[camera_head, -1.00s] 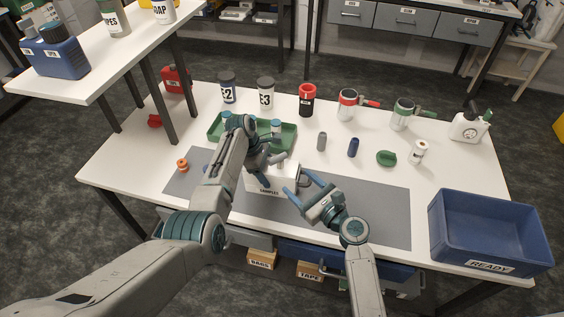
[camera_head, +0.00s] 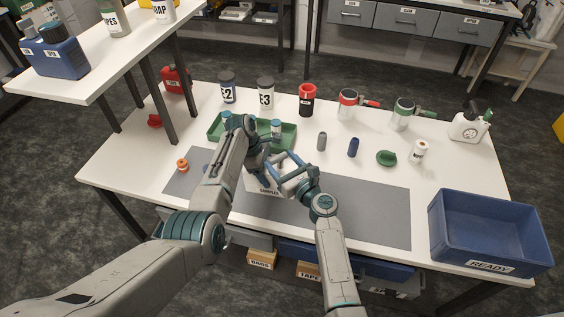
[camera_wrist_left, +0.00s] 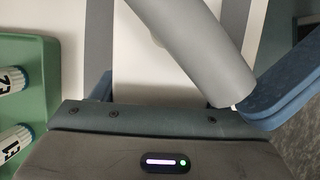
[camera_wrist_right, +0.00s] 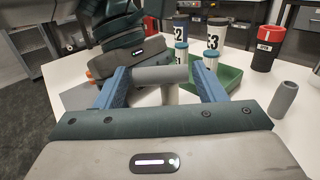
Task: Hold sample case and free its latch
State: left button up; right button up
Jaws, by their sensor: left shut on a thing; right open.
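The white sample case (camera_head: 266,189), labelled "SAMPLES", stands on the grey mat, its upper part largely covered by my grippers. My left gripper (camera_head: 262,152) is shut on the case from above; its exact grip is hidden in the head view. A grey bar (camera_wrist_left: 195,50) crosses the left wrist view above the white case surface. My right gripper (camera_head: 281,167) is open at the right side of the case. In the right wrist view, the grey bar (camera_wrist_right: 160,74) appears between its blue fingers, contact unclear. The latch cannot be made out.
A green tray (camera_head: 288,140) with white-and-blue bottles is behind the case. A blue "READY" bin (camera_head: 437,222) is at front right. The mat's right part is clear.

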jog(key=shift+w+a, duration=0.1)
jog(key=c, duration=0.7)
jog(key=shift+n+g+y, duration=0.3)
jog(key=shift+n+y, duration=0.1)
jog(key=shift+y, duration=0.1)
jog(key=n+g+y, duration=0.2)
jog(key=d+n+g+y, duration=0.1)
jog(key=y, duration=0.1)
jog(key=shift+w+n+g, duration=0.25)
jog(key=shift+n+g, duration=0.05)
pick_arm(q)
jog(key=shift+d, duration=0.1)
pick_arm(e)
jog(key=shift+w+d+f+n+g+y, duration=0.15)
jog(key=shift+n+g+y, duration=0.85)
jog(key=shift+g, duration=0.6)
jog(key=shift+w+d+r+n+g+y, duration=0.15)
jog(key=shift+n+g+y, duration=0.55)
jog(key=shift+n+g, duration=0.7)
jog(key=shift+f+g, duration=0.1)
jog(key=shift+g, duration=0.4)
jog(key=o, duration=0.7)
